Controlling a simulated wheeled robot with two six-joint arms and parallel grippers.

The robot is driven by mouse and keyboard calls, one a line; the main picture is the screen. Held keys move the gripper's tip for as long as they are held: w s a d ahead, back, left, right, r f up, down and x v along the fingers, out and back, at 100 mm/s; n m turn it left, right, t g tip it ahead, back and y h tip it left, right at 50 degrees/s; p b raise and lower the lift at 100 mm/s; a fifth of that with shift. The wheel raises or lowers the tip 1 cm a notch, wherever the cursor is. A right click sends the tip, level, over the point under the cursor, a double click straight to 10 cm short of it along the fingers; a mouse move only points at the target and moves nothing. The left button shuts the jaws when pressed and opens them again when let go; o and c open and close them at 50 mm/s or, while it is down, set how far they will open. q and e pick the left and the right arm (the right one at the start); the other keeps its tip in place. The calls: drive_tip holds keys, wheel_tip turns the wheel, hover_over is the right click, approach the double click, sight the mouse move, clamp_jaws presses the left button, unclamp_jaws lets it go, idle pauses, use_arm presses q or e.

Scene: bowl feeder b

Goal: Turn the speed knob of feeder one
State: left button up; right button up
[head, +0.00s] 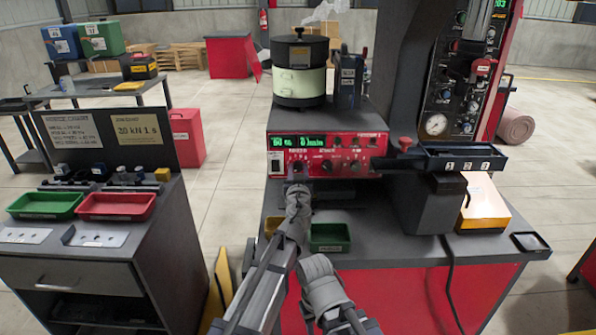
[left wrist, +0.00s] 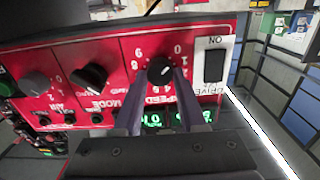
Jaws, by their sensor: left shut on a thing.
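The red control panel (head: 325,142) with a green lit display stands under the bowl feeder (head: 300,72). The speed knob (left wrist: 160,70) is black with a pale pointer line, inside a printed number scale in the left wrist view, which shows the panel upside down. My left gripper (head: 297,186) reaches the panel's lower left from the front. In the left wrist view its two fingers (left wrist: 158,88) lie on either side of the speed knob, shut on it. My right gripper is not visible.
Beside the speed knob are the mode knob (left wrist: 90,77) and the drive switch (left wrist: 215,63). A black numbered tray (head: 460,158) juts out right of the panel. Green (head: 330,237) and yellow bins sit below. A side cabinet with red (head: 116,206) and green trays stands left.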

use_arm(q)
clamp_jaws()
drive_tip(key=m, duration=0.4)
drive_tip(key=shift+m, duration=0.3)
drive_tip(key=m, duration=0.4)
drive_tip(key=shift+d+m, duration=0.1)
drive_tip(key=shift+m, duration=0.2)
drive_tip(key=m, duration=0.4)
drive_tip(key=shift+f+m, duration=0.1)
drive_tip(key=shift+m, duration=2.2)
